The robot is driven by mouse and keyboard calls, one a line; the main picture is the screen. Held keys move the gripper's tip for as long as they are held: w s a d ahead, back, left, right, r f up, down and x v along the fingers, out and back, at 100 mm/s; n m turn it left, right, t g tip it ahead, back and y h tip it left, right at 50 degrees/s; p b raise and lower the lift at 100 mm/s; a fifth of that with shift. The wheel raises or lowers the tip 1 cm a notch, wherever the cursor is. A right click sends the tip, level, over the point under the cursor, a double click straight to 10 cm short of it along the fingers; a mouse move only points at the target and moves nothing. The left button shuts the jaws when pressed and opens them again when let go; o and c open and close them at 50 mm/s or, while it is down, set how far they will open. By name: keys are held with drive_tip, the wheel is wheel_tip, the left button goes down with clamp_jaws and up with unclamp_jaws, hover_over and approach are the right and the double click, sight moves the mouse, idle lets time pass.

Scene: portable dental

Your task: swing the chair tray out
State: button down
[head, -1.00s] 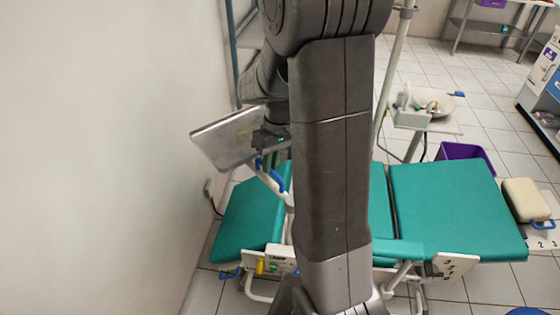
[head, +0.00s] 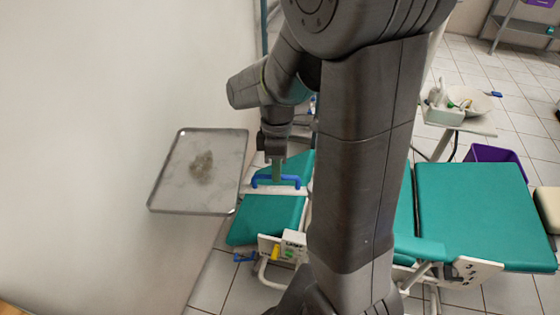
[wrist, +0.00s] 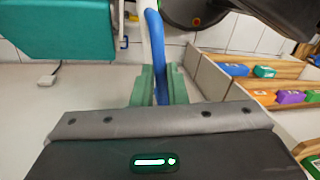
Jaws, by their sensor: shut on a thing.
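The chair tray (head: 222,150) is a flat grey metal plate with a dark smudge, at the left of the head view beside the white wall. It hangs out to the left of the teal chair (head: 485,215). A blue handle (head: 290,182) on a pale arm is beside the tray's right edge. My gripper (head: 276,172) points down onto this handle and is shut on it. In the wrist view, my green fingers (wrist: 158,88) close around the blue bar (wrist: 155,45). My arm hides the middle of the chair.
The white wall (head: 90,130) is close along the tray's left side. A basin stand (head: 460,122) and a purple bin (head: 495,158) are behind the chair to the right. The wrist view shows wooden shelving (wrist: 240,85) with coloured boxes.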

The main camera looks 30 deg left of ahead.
drive_tip(key=s+d+n+t+h, duration=0.1)
drive_tip(key=s+d+n, duration=0.4)
drive_tip(key=n, duration=0.6)
drive_tip(key=shift+s+d+n+t, duration=0.3)
drive_tip(key=shift+s+d+t, duration=0.1)
drive_tip(key=shift+d, duration=0.9)
drive_tip(key=c, duration=1.5)
unclamp_jaws()
drive_tip(key=shift+d, duration=0.1)
drive_tip(key=shift+o, duration=0.2)
drive_tip(key=shift+r, duration=0.1)
wheel_tip(320, 180, up, 13)
drive_tip(key=a+p, duration=0.1)
drive_tip(key=a, duration=0.1)
drive_tip(key=shift+a+r, duration=0.2)
drive_tip(key=shift+a, duration=0.2)
